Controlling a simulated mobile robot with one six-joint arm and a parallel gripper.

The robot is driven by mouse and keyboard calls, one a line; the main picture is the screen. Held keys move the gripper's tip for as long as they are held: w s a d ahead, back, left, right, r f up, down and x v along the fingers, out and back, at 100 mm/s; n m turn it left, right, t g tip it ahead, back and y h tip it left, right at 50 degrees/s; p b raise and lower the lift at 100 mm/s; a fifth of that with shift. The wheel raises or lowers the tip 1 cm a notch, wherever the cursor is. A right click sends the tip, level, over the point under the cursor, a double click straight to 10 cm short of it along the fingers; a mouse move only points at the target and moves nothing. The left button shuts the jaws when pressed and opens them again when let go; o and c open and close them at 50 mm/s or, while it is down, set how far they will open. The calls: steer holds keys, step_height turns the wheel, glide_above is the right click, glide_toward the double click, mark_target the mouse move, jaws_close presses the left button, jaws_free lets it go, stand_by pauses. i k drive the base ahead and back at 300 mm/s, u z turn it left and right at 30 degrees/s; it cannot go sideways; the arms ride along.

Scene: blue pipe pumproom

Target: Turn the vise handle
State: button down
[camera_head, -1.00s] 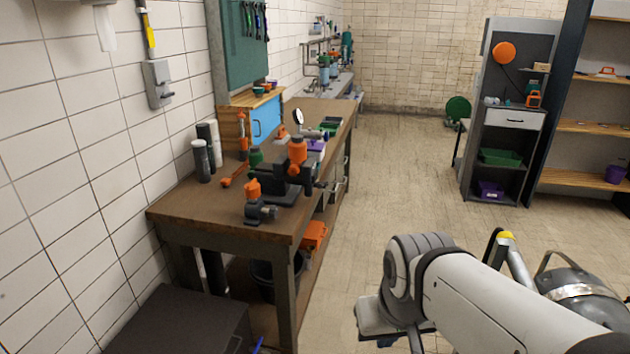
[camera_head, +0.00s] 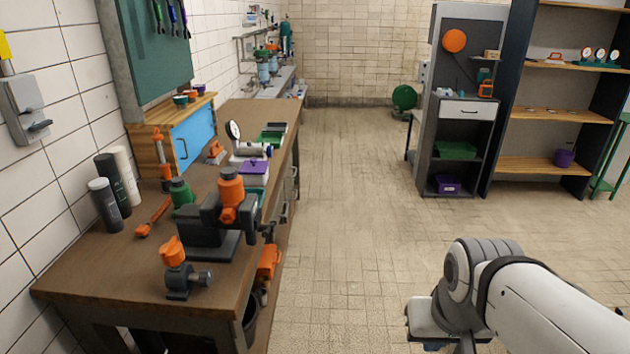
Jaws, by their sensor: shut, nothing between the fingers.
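A dark grey vise (camera_head: 202,236) stands on the wooden workbench (camera_head: 95,270), near its right edge. Its jaws point up, with an orange fitting (camera_head: 231,192) at them. A dark screw end with what looks like the vise handle (camera_head: 268,232) sticks out at the right, over the bench edge. The handle is small and partly unclear. My arm shows at the lower right, over the floor and well apart from the bench. My gripper is not in view.
A small grey valve with an orange knob (camera_head: 172,250) stands on the bench's near corner. Black and white cans (camera_head: 104,204) stand by the wall. An orange box (camera_head: 268,262) is below the bench edge. The tiled floor (camera_head: 345,215) right of the bench is clear. Shelves (camera_head: 545,115) stand far right.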

mark_target(266, 228)
steer(key=u, duration=0.05)
steer(key=i, duration=1.1)
steer(key=u, duration=0.75)
steer(key=i, duration=0.35)
steer(key=u, duration=0.45)
